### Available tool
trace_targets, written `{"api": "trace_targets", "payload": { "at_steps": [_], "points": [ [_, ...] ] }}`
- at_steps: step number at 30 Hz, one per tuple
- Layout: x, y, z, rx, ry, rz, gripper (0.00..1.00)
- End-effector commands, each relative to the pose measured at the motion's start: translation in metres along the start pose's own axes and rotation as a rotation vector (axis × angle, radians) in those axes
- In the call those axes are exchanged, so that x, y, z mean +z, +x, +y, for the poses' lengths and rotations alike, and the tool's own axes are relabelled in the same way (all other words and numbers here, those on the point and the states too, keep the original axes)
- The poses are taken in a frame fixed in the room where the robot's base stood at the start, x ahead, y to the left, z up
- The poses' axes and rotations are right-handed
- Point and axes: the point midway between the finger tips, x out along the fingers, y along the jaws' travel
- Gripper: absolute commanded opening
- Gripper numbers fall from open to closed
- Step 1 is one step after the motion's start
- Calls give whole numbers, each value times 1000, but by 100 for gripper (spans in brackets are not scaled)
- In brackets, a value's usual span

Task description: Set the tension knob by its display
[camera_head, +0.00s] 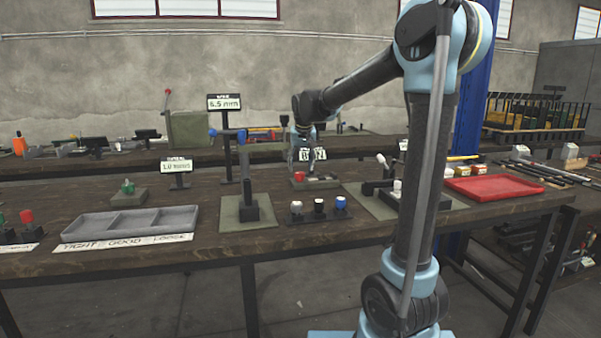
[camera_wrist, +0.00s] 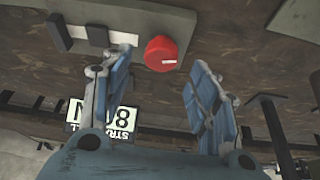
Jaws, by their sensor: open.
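A round red knob (camera_wrist: 161,53) with a white mark sits on a grey base plate in the wrist view, between and just beyond my fingertips. In the head view the red knob (camera_head: 299,175) is on a small panel at the middle of the bench. My gripper (camera_wrist: 158,68) is open and empty, pointing down over the knob; it also shows in the head view (camera_head: 302,164). The display (camera_wrist: 104,118) is upside down in the wrist view and seems to read 80 N, partly covered by a finger. In the head view my gripper partly hides it (camera_head: 313,154).
A lever press (camera_head: 248,205) stands left of the knob. A strip with white, black and blue knobs (camera_head: 319,214) lies in front, and another press (camera_head: 392,190) is at the right. A grey three-part tray (camera_head: 128,221) and a red tray (camera_head: 493,187) sit farther out.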

Motion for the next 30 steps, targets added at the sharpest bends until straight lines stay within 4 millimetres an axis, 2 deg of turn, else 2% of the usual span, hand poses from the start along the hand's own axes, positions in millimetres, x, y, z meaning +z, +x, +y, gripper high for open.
{"api": "trace_targets", "payload": {
  "at_steps": [1,6,12,18,30],
  "points": [
    [0,-11,0,0,0,0,55],
    [0,-42,0,0,0,0,55],
    [-1,-67,0,0,0,0,55],
    [-1,-76,0,0,0,0,55],
    [4,-78,2,0,-1,-3,55]
  ]
}}
